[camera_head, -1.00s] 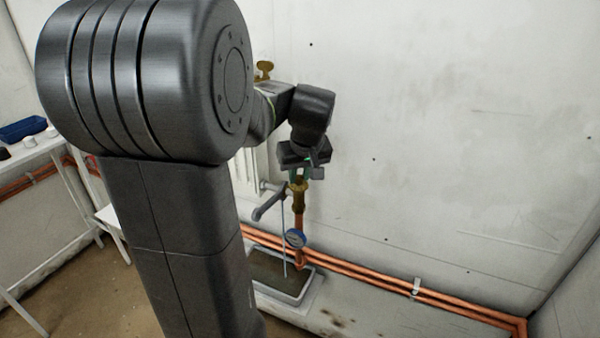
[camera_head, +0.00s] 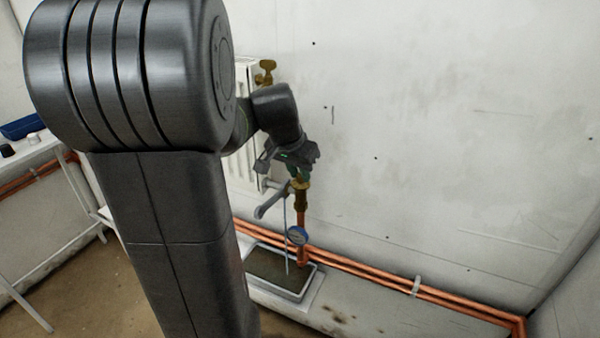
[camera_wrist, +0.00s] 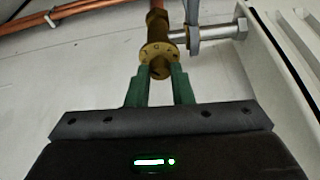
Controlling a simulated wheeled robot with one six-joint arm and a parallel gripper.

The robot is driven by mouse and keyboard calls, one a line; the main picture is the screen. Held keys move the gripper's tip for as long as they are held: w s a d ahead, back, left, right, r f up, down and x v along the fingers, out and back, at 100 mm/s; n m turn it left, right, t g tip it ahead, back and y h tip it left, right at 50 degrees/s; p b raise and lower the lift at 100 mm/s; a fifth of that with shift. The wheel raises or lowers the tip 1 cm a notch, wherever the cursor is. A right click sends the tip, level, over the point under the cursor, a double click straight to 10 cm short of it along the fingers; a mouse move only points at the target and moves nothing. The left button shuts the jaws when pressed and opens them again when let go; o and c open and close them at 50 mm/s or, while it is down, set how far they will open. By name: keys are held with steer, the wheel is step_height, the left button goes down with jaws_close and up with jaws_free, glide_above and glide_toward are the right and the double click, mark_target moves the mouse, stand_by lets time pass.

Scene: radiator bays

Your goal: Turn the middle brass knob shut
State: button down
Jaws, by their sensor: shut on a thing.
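The brass knob (camera_wrist: 159,70) sits between the two green fingers of my gripper (camera_wrist: 160,80) in the wrist view, and the fingers are shut on it. A brass collar with dark marks (camera_wrist: 158,50) shows just behind the knob, on the brass valve body (camera_wrist: 157,22). In the head view my gripper (camera_head: 299,174) is at the top of the brass valve (camera_head: 302,198), above the copper pipe. The knob itself is mostly hidden there by the gripper.
A grey lever (camera_head: 270,204) is left of the valve. The white radiator (camera_head: 240,168) stands behind my arm, with another brass knob (camera_head: 265,68) above. Copper pipes (camera_head: 400,288) run along the wall.

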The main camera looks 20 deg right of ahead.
steer(key=m, duration=0.2)
steer(key=m+g, duration=0.1)
steer(key=shift+w+a+m+h+b, duration=0.1)
steer(key=shift+w+m+h+b, duration=0.1)
steer(key=shift+m+h+b, duration=0.15)
steer(key=m+g, duration=0.2)
steer(key=m, duration=0.2)
steer(key=shift+w, duration=0.1)
steer(key=shift+m, duration=0.25)
steer(key=c, duration=1.3)
jaws_free()
steer(key=p+v, duration=0.1)
steer(key=v, duration=0.6)
steer(key=shift+w+a+r, duration=0.1)
steer(key=shift+r, duration=0.1)
steer(key=shift+f, duration=0.1)
